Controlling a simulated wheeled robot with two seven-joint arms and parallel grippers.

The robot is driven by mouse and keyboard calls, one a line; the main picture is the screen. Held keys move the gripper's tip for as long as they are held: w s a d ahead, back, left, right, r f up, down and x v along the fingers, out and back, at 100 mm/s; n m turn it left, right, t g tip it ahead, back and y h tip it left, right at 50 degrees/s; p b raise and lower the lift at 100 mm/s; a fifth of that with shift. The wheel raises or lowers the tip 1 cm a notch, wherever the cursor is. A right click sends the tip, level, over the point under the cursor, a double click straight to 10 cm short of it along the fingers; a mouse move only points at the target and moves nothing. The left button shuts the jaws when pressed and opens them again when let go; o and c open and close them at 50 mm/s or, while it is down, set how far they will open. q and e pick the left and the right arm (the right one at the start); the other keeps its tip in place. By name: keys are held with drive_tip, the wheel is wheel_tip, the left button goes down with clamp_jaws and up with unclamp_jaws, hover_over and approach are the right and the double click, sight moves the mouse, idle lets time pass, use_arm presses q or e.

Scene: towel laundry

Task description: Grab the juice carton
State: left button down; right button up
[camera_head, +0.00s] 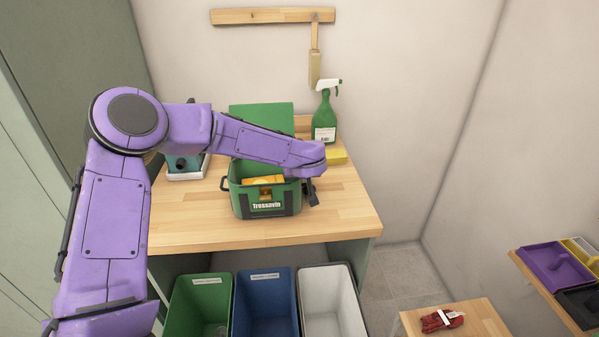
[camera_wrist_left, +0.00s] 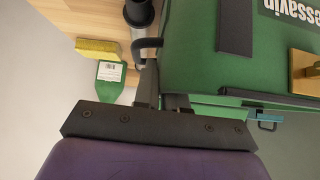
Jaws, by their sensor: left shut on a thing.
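A green box (camera_head: 240,200) with a "Tressavin" label stands on the wooden table with its lid up. An orange-yellow thing (camera_head: 254,181) shows inside its opening; I cannot tell if it is the juice carton, and no other carton is clear. My left gripper (camera_head: 312,192) is at the box's right side, shut on the dark side handle, though my arm partly hides this. In the left wrist view the handle (camera_wrist_left: 148,44) shows at the fingertips, beside the green box wall (camera_wrist_left: 190,70). My right gripper is not in view.
A green spray bottle (camera_head: 325,117) and a yellow sponge-like block (camera_head: 337,156) are behind the box. Green (camera_head: 187,299), blue (camera_head: 248,313) and white (camera_head: 328,304) bins stand below. The table's right front (camera_head: 346,217) is clear.

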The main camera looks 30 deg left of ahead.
use_arm(q)
drive_tip(key=shift+w, duration=0.1)
drive_tip(key=c, duration=1.2)
unclamp_jaws()
